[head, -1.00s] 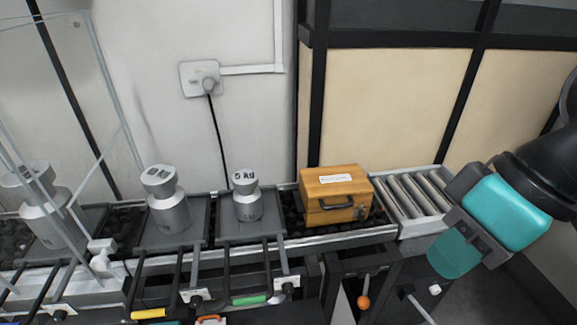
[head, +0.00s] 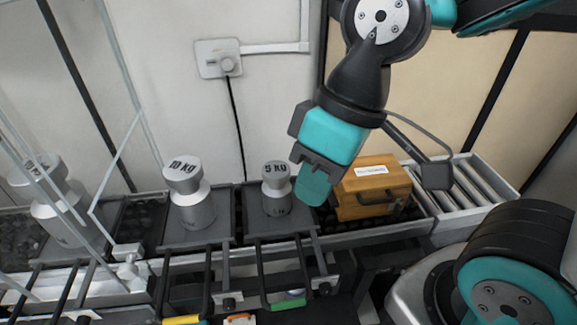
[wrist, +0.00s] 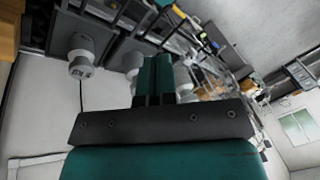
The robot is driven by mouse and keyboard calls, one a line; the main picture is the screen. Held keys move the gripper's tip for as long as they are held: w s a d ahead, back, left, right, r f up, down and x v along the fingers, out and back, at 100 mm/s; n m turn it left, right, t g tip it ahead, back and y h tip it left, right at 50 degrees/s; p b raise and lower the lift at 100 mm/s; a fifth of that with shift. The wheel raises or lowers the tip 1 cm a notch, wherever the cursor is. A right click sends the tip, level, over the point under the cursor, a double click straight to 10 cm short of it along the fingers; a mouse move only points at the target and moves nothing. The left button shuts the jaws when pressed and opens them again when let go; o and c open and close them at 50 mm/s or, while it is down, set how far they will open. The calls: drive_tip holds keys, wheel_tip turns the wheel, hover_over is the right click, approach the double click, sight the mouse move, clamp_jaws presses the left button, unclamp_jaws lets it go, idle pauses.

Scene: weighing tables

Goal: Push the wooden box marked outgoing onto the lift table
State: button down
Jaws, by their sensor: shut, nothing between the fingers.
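The wooden box (head: 352,208) with a white label and a dark handle sits on the dark conveyor bed, and its label is too small to read. A brown wooden shape, likely the same box, shows at the left edge of the wrist view (wrist: 8,38). A table with metal rollers (head: 503,183), likely the lift table, adjoins the bed right of the box. My gripper (head: 313,188) is shut and empty, pointing down at the box's left side near the 5 kg weight. The fingers also show in the wrist view (wrist: 155,80).
The 5 kg weight (head: 278,197) stands on a plate close left of my gripper. The 10 kg weight (head: 192,205) and another weight (head: 58,222) stand farther left. A wall socket (head: 218,58) with a hanging cable is behind. Levers line the front edge.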

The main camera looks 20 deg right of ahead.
drive_tip(key=w+d+f+n+h+b, duration=0.25)
drive_tip(key=w+f, duration=0.25)
drive_tip(key=w, duration=0.3)
drive_tip(key=w+d+f+n+h+b, duration=0.1)
drive_tip(key=w+d+f+n+h, duration=0.1)
drive_tip(key=w+d+f+h, duration=0.35)
drive_tip(key=w+d+f+n+h+b, duration=0.2)
drive_tip(key=w+f, duration=0.1)
drive_tip(key=w, duration=0.7)
drive_tip(key=d+f+n+g+h+b, duration=0.1)
drive_tip(key=d+f+n+h+b, duration=0.1)
drive_tip(key=d+f, duration=0.7)
drive_tip(key=shift+f+g+h, duration=0.3)
drive_tip(key=shift+f+g, duration=0.1)
drive_tip(key=shift+f, duration=0.55)
drive_tip(key=shift+w, duration=0.1)
